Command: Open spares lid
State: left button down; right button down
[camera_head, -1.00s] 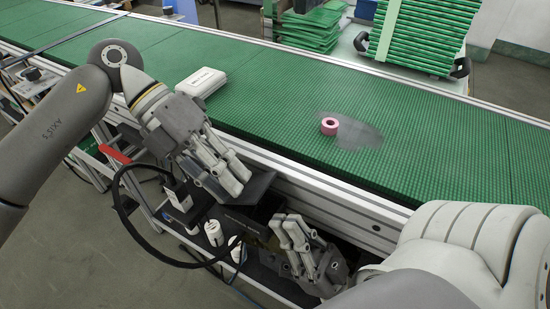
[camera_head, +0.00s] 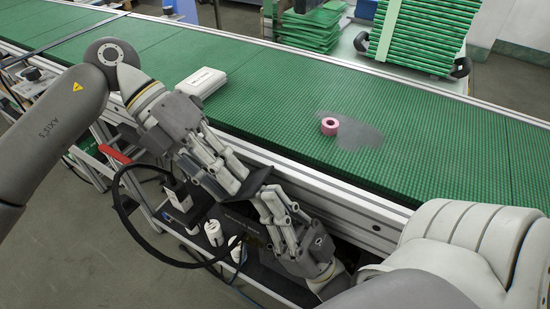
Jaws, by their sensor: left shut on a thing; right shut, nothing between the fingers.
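The spares lid (camera_head: 257,179) is a dark flat panel, tilted up beside the conveyor's near edge. My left gripper (camera_head: 239,184) is at its left edge, shut on it; the fingers hide part of that edge. My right gripper (camera_head: 266,197) is shut and empty, its fingertips close to the lid's lower right side; I cannot tell whether they touch it. The dark spares box (camera_head: 236,212) below the lid is largely hidden by my two hands.
White bottles (camera_head: 214,232) and a looped black cable (camera_head: 150,240) are on the lower left. Green boards (camera_head: 425,35) are stacked at the back.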

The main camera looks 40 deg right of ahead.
pick_arm(q)
jog(key=c, duration=1.3)
grip_release()
jog(key=shift+s+d+f, duration=0.1)
jog(key=shift+s+f, duration=0.1)
jog(key=shift+s, duration=0.2)
jog(key=shift+o, duration=0.2)
jog(key=shift+w, duration=0.1)
